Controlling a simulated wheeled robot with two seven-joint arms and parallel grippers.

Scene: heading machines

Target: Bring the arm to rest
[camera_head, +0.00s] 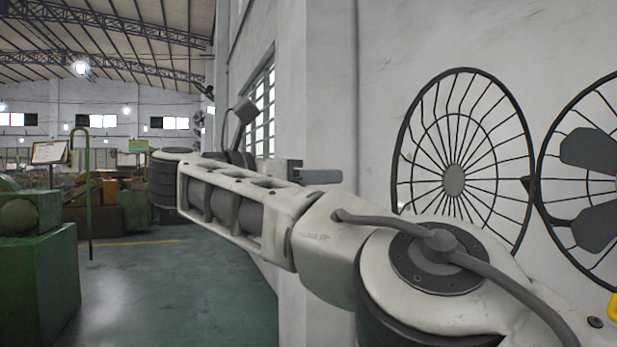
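My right arm (340,235) comes in from the lower right and stretches across the middle of the view to the left, in front of the white wall. My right gripper (319,176) shows only in part, behind the forearm. One grey finger-like piece sticks out to the right there, near the wall corner. The forearm hides the rest, so I cannot tell whether it is open or shut. I see nothing held in the part that shows. My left arm and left gripper are not in view.
A white wall (380,80) with a corner stands close behind the arm. Round wire fan cages (465,110) are at the right. A green machine (35,265) stands at the left, and a dark post (88,200) rises beside it. The green floor (180,290) between is clear.

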